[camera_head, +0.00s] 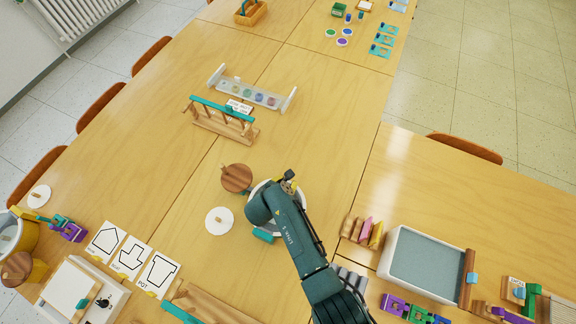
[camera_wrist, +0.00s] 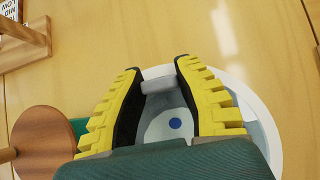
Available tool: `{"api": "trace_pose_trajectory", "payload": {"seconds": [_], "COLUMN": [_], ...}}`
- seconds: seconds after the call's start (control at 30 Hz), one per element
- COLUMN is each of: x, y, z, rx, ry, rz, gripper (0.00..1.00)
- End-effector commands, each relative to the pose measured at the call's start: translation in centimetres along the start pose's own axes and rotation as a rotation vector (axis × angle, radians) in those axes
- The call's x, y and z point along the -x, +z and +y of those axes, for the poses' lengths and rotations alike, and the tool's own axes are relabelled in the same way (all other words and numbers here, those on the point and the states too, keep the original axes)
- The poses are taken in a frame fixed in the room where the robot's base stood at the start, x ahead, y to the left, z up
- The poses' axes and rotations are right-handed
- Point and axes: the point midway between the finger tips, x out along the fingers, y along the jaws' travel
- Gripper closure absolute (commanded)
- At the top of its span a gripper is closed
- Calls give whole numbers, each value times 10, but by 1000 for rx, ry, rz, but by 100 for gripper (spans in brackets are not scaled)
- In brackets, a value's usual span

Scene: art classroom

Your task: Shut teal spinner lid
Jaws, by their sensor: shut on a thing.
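The teal spinner is mostly behind my arm in the camera_head view. Its round white rim (camera_wrist: 262,112) and pale inside with a blue dot (camera_wrist: 175,124) show in the camera_wrist view. A wooden disc with a peg (camera_head: 236,178) stands at its left, beside a teal part. My gripper (camera_wrist: 158,78) is over the spinner, its yellow-edged fingers closed on a small pale grey piece (camera_wrist: 158,85) at the fingertips. I cannot tell whether this piece belongs to the lid. The lid's full outline is not clear, and my arm hides much of the spinner from above.
A white disc with a wooden knob (camera_head: 219,221) lies left of the spinner. A wooden rack with a teal bar (camera_head: 222,118) and a white holder with colored pots (camera_head: 250,93) stand behind. A grey-filled tray (camera_head: 428,262) and blocks are at right.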

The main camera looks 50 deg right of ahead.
Motion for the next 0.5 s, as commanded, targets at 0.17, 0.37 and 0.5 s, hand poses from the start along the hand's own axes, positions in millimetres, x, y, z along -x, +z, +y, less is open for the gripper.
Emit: {"api": "trace_pose_trajectory", "payload": {"seconds": [0.17,0.37,0.5], "x": [-5,-8,-9], "y": [-1,-6,-8], "z": [1,1,0], "rx": [-5,-3,-2], "ry": [2,2,1], "rz": [42,64,66], "gripper": [100,100,100]}}
